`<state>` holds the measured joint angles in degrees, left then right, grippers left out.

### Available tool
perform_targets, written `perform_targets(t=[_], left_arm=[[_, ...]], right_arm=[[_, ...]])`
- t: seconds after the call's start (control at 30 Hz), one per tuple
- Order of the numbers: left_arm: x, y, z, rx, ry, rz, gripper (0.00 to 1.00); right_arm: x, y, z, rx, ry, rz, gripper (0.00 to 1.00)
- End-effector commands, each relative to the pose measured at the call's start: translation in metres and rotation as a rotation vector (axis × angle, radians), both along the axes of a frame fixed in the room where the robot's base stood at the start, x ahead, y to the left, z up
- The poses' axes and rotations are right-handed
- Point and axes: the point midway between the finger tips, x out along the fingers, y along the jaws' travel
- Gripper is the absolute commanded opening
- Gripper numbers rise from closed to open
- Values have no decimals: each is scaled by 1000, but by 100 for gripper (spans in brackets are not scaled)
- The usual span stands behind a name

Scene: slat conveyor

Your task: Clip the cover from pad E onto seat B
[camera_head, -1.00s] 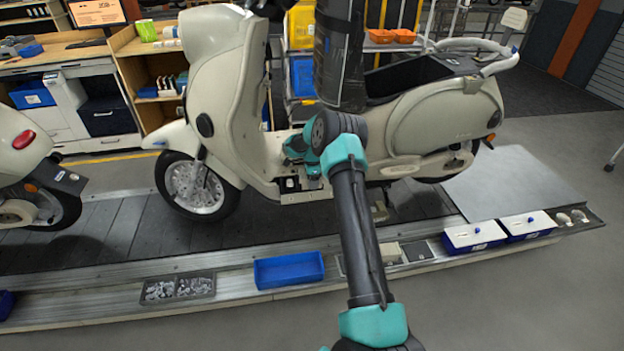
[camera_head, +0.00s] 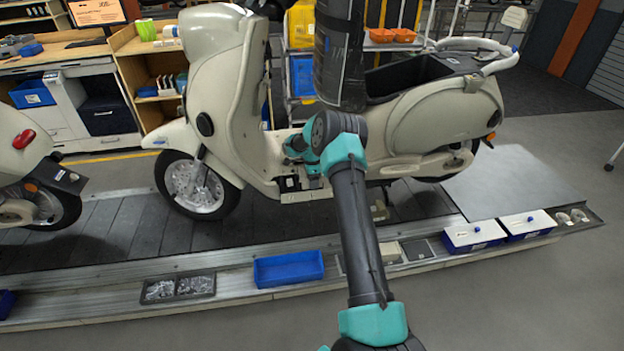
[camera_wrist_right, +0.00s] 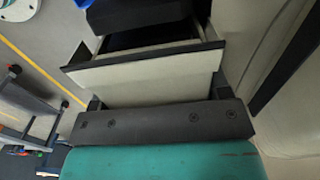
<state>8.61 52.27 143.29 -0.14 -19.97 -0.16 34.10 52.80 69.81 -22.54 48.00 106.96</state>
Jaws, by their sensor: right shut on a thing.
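My right gripper (camera_wrist_right: 158,100) is shut on a pale cream piece with dark edges, which I take to be the cover (camera_wrist_right: 150,78). In the head view my right arm reaches over the rail to the scooter's step-through, and its wrist hides most of the gripper. A small dark recess (camera_head: 289,184) shows low on the scooter beside the wrist; I cannot tell whether it is seat B. In the wrist view a dark block (camera_wrist_right: 145,10) lies just beyond the cover; contact cannot be told. No letters are readable on the pads or seats. My left gripper is out of view.
The cream scooter (camera_head: 222,100) stands on the slat conveyor (camera_head: 120,232). The front rail carries a blue tray (camera_head: 289,269), a grey parts tray (camera_head: 178,288), a beige piece (camera_head: 390,252), a dark pad (camera_head: 418,250) and white-lidded blue boxes (camera_head: 474,236). A second scooter (camera_head: 22,165) stands left.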

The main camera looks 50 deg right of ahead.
Motion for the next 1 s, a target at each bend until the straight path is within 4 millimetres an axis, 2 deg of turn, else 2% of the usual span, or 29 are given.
perform_targets(t=[0.9,0.93,1.0], left_arm=[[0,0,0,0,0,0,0],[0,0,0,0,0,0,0],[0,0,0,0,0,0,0]], right_arm=[[-4,2,-11,7,10,-2,45],[-4,2,-11,7,10,-2,73],[-4,2,-12,8,10,-2,79]])
